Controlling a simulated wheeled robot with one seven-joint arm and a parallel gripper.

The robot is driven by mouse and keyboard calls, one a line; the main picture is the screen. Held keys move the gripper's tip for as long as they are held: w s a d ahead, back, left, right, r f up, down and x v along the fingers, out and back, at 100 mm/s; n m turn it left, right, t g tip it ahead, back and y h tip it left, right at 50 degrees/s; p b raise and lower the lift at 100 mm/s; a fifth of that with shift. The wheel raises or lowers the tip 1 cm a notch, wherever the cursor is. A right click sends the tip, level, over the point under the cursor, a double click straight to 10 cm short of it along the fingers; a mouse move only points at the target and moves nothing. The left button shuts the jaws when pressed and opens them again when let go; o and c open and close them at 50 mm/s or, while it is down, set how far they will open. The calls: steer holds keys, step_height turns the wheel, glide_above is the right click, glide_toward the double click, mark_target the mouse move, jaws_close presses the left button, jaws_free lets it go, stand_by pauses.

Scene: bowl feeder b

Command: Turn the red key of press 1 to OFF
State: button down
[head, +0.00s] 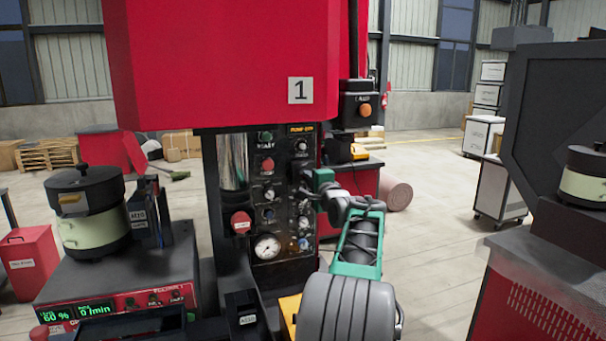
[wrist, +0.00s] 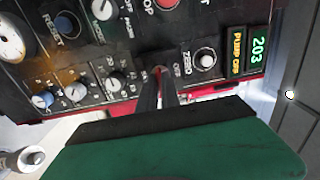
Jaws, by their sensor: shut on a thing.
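Press 1 (head: 225,60) is the red machine with a "1" plate, and its dark control panel (head: 283,215) faces me. My gripper (head: 308,190) reaches the panel's right side, its fingers pointing at the panel. In the wrist view, my gripper (wrist: 160,80) has its two dark fingers close together at the panel. A small bit of the red key (wrist: 158,70) shows at the fingertips, beside an "OFF" label. The fingers are shut on it and hide most of it, so its exact angle cannot be told.
Several knobs, such as the white-marked knob (wrist: 115,82), lie to the left. A bowl feeder (head: 88,225) stands left.

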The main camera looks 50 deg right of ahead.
steer(key=shift+f, duration=0.1)
steer(key=n+b, duration=0.4)
steer(key=n, duration=0.1)
stand_by(0.4)
steer(key=shift+b, duration=0.35)
